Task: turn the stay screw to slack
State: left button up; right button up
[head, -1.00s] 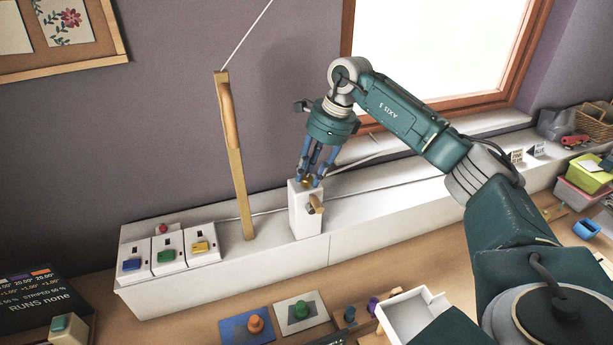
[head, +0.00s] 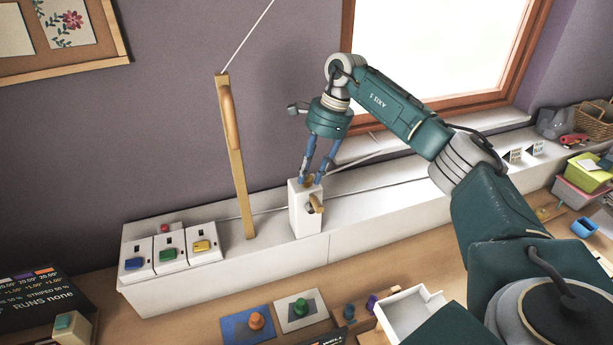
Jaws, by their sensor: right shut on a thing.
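A white post (head: 304,222) stands upright on the white ledge below the window. A small brass-coloured screw (head: 309,184), which I take as the stay screw, shows at its top, mostly hidden between my fingers. My right gripper (head: 311,181) points down from above and is shut on the screw. A small wooden-tipped lever (head: 317,204) sticks out of the post's front, just below the gripper. A cord runs along the ledge behind the post. My left gripper is not in view.
A tall wooden bar (head: 239,170) with a cord at its top stands left of the post. Several switch boxes with coloured knobs (head: 168,255) sit on the ledge at left. A white open tray (head: 408,314) and knobbed plates (head: 256,322) lie on the table in front.

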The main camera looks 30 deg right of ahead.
jog(key=shift+d+f+n+g, duration=0.15)
jog(key=shift+n+g, duration=0.25)
jog(key=shift+n, duration=0.5)
jog(key=shift+n, duration=0.5)
jog(key=o, duration=0.7)
jog(key=shift+o, duration=0.2)
notch_tip(320, 180, up, 5)
jog(key=p, duration=0.3)
jog(key=shift+r, duration=0.65)
